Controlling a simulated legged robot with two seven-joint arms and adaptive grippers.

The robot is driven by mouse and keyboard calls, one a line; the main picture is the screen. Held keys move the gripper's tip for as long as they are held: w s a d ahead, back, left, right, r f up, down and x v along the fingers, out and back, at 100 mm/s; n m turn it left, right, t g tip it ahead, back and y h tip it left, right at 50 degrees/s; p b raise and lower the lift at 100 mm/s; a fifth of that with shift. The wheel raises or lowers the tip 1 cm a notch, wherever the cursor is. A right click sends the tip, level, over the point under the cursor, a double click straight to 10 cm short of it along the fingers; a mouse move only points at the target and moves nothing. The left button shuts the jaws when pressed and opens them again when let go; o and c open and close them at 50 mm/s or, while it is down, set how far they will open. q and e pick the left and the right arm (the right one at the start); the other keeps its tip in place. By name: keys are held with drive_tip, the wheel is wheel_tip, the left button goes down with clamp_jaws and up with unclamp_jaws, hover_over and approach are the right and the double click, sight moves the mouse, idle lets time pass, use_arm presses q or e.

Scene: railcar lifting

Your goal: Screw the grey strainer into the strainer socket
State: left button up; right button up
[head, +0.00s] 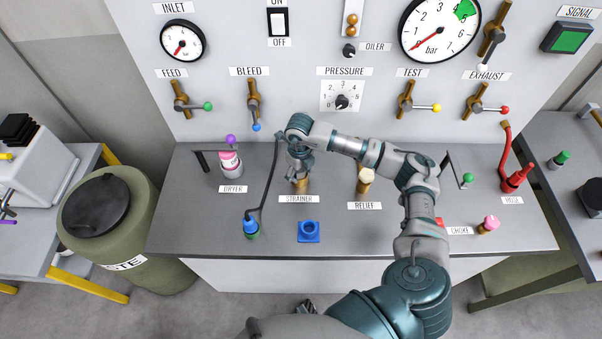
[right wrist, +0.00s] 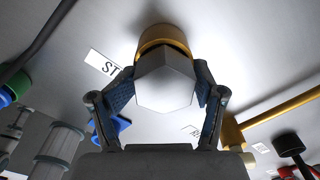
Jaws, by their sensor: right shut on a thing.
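My right gripper (head: 300,176) reaches down over the brass strainer socket (head: 301,187), behind the STRAINER label (head: 299,199). In the right wrist view the gripper's two fingers (right wrist: 165,92) are shut on the sides of the grey strainer's hexagonal head (right wrist: 166,84). The brass ring of the socket (right wrist: 163,38) shows right behind the head, in line with it. How deep the strainer's thread sits is hidden. In the head view the gripper mostly covers the strainer. I do not see my left gripper clearly.
A dark hose with a blue end (head: 250,226) stands left of the socket. A blue square holder (head: 309,232) is in front. The pink-and-white dryer (head: 231,162) is further left.

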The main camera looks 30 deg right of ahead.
drive_tip(key=shift+w+a+r+m+p, duration=0.1)
drive_tip(key=shift+m+p, duration=0.15)
drive_tip(key=shift+m, duration=0.35)
drive_tip(key=shift+a+r+m+p, duration=0.1)
drive_tip(key=shift+m+p, duration=0.1)
drive_tip(key=shift+m, duration=0.4)
drive_tip(key=m+p, duration=0.1)
drive_tip(key=m, duration=0.3)
drive_tip(key=shift+f, duration=0.2)
drive_tip(key=shift+c, duration=0.3)
drive_tip(key=shift+o, duration=0.2)
drive_tip(key=m+p, duration=0.1)
drive_tip(key=m, duration=0.2)
drive_tip(key=shift+m+p, duration=0.35)
drive_tip(key=shift+m, duration=0.05)
drive_tip(key=m, duration=0.1)
drive_tip(key=m+p, duration=0.1)
drive_tip(key=m, duration=0.1)
drive_tip(key=shift+s+a+f, duration=0.1)
drive_tip(key=shift+s+a, duration=0.05)
drive_tip(key=shift+s, duration=0.05)
drive_tip(key=shift+c, duration=0.3)
drive_tip(key=shift+m+p, duration=0.35)
drive_tip(key=shift+m, duration=0.45)
drive_tip(key=shift+f, duration=0.1)
drive_tip(key=o, duration=0.7)
drive_tip(key=shift+c, duration=0.2)
drive_tip(key=shift+d, duration=0.25)
